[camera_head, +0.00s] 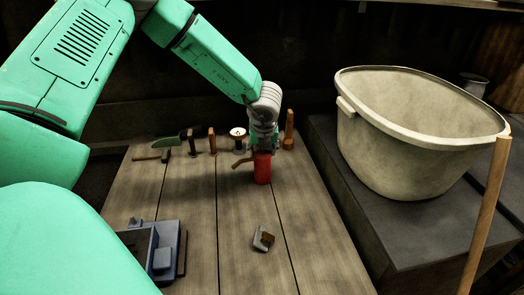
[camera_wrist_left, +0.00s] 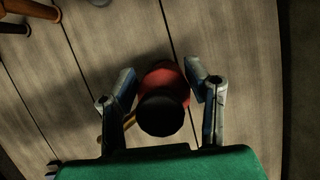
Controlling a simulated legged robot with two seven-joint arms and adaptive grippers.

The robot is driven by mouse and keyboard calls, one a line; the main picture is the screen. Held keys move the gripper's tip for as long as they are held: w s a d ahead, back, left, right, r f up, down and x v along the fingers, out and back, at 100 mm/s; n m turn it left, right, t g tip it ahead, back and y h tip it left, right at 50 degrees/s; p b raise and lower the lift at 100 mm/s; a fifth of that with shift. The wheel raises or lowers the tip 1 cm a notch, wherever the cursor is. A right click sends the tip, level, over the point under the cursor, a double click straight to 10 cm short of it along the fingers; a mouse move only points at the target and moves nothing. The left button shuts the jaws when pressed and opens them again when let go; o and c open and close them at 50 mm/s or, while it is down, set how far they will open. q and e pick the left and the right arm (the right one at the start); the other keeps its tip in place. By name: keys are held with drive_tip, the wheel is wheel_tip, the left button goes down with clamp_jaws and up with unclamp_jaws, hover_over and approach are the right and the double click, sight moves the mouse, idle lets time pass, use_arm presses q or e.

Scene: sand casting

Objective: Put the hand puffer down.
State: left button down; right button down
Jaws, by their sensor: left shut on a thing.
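The hand puffer (camera_head: 262,170) is red, upright, and at the far part of the wooden table in the head view. In the left wrist view the puffer (camera_wrist_left: 165,75) shows its red body and a round black top between the two fingers. My left gripper (camera_head: 263,149) is above it, pointing down, and shut on it. Its fingers (camera_wrist_left: 160,80) lie on either side of the red body. I cannot tell whether the puffer's base touches the table. My right gripper is not in view.
Tools line the table's (camera_head: 195,235) back edge: a green-bladed trowel (camera_head: 168,142), brushes or hammers (camera_head: 212,141), a white-topped spool (camera_head: 238,134) and a wooden handle (camera_head: 289,130). A grey metal piece (camera_head: 263,239) and a blue-grey block (camera_head: 160,250) lie nearer. A large tub (camera_head: 400,150) stands right.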

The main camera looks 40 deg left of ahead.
use_arm(q)
drive_tip(key=shift+d, duration=0.65)
drive_tip(key=c, duration=0.8)
unclamp_jaws()
drive_tip(key=shift+c, duration=0.2)
drive_tip(key=shift+a+f, duration=0.2)
drive_tip(key=shift+a, duration=0.35)
drive_tip(key=shift+a+r, duration=0.1)
drive_tip(key=v, duration=1.2)
drive_tip(key=shift+d+r, duration=0.15)
drive_tip(key=shift+d, duration=0.25)
drive_tip(key=shift+s, duration=0.1)
